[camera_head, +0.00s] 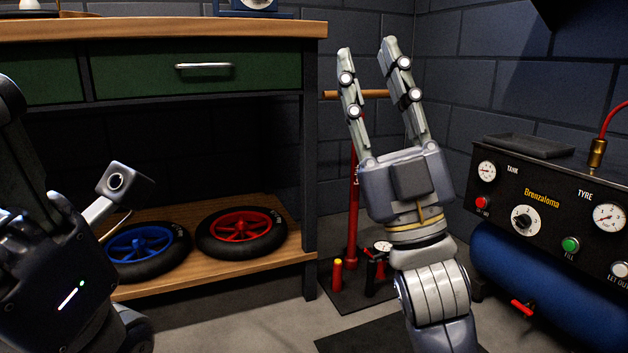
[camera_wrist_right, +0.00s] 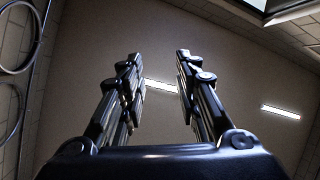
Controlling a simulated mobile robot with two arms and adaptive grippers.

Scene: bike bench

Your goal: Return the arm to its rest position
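My right gripper (camera_head: 370,60) points upward in the head view, in front of the dark wall corner. Its two fingers are apart with nothing between them. In the right wrist view the fingers of the right gripper (camera_wrist_right: 157,68) are also apart, with only the ceiling and its lights behind them. My left arm comes in at the left edge of the head view; its gripper fingers cannot be made out there.
A wooden-topped bench (camera_head: 150,29) with green drawers stands at left; its lower shelf holds a blue-rimmed wheel (camera_head: 142,248) and a red-rimmed wheel (camera_head: 240,229). A red floor pump (camera_head: 352,215) stands behind my right arm. A compressor (camera_head: 545,205) with gauges is at right.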

